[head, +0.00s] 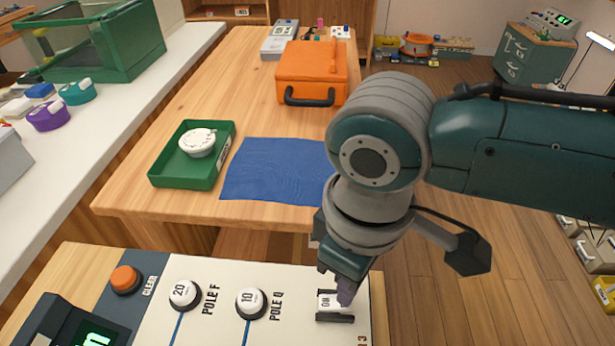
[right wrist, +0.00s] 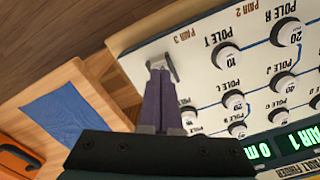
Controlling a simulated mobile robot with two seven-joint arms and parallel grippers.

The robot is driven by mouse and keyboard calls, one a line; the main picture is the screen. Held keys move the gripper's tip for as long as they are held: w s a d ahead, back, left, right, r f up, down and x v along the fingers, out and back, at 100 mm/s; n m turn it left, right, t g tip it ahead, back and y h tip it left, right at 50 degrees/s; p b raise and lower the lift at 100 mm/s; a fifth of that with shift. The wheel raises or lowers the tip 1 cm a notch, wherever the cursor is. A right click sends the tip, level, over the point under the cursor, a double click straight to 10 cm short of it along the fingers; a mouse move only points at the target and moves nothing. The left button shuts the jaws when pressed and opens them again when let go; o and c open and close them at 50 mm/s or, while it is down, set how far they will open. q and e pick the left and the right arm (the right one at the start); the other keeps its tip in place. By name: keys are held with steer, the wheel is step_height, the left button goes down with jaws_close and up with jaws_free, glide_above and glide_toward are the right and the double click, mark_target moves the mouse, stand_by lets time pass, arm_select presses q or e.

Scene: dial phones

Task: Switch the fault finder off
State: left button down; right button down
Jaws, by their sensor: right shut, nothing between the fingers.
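The fault finder (head: 215,325) is a cream panel at the bottom of the head view, with labelled white knobs, an orange CLEAR button (head: 125,279) and a lit green display (head: 95,338). It also fills the right of the right wrist view (right wrist: 205,75). A white switch (head: 327,301) in a dark frame sits near its right edge, with lettering that looks like "ON". My right gripper (head: 342,290) is shut and empty, its purple fingertips at the switch and partly covering it. The right wrist view shows the fingers (right wrist: 158,72) over the switch; contact is unclear. My left gripper is not in view.
A wooden table (head: 130,200) behind the panel carries a green tray (head: 185,180) with a white round dial, a blue cloth (head: 270,170) and an orange case (head: 310,70). White knobs (head: 251,303) stand left of the switch. A white counter (head: 110,105) runs along the left.

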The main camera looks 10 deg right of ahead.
steer(key=shift+f, duration=0.35)
steer(key=shift+f+b, duration=0.5)
steer(key=shift+b, duration=0.05)
step_height(320, 180, up, 7)
steer(key=p, duration=0.8)
steer(key=shift+r, duration=0.1)
stand_by(0.5)
